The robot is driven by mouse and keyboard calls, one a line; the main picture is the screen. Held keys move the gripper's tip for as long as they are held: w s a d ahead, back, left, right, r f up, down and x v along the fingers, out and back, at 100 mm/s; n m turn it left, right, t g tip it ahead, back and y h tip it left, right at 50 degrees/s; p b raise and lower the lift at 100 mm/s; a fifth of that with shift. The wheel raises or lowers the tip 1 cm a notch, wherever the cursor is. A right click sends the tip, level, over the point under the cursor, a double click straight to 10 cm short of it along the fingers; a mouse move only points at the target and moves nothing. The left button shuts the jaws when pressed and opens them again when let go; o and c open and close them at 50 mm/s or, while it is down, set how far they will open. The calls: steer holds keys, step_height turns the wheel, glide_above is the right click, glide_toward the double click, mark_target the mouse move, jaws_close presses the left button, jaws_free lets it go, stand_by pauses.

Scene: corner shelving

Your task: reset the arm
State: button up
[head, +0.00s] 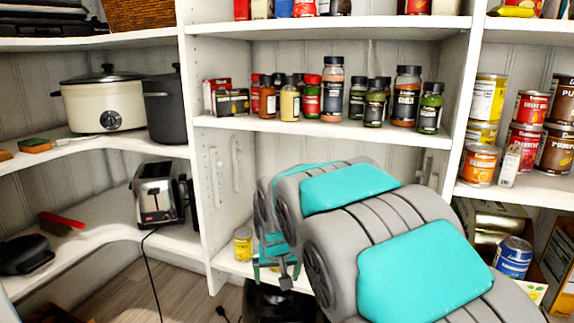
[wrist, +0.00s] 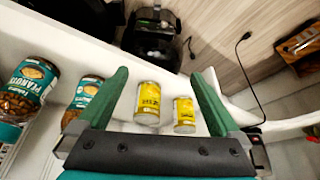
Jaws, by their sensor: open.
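My gripper (head: 276,268) is low in front of the lower middle shelf in the head view, partly hidden by my grey and teal arm. In the wrist view its two green fingers (wrist: 158,76) are spread wide apart. Two yellow cans, a larger one (wrist: 148,103) and a smaller one (wrist: 184,114), show between the fingers on a white shelf. Neither is gripped. A yellow-labelled container (head: 243,243) stands left of my gripper in the head view.
Peanut jars (wrist: 29,85) stand left of the fingers in the wrist view. The white shelf (head: 232,267) and its upright (head: 206,190) are close to my gripper. A toaster (head: 157,193) stands on the left shelf. Spice jars (head: 332,88) line the shelf above. Open floor (head: 165,265) lies at lower left.

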steer(key=s+d+r+m+g+p, duration=0.1)
steer(key=s+d+r+g, duration=0.15)
steer(key=s+d, duration=1.15)
steer(key=s+d+g+p, duration=0.1)
steer(key=s+g, duration=0.1)
steer(key=s, duration=1)
steer(key=s+d+g, duration=0.2)
steer(key=s, duration=1)
steer(key=shift+s+d+f+h+p, duration=0.25)
steer(key=shift+s+f+h+p, duration=0.05)
steer(key=shift+f+p, duration=0.1)
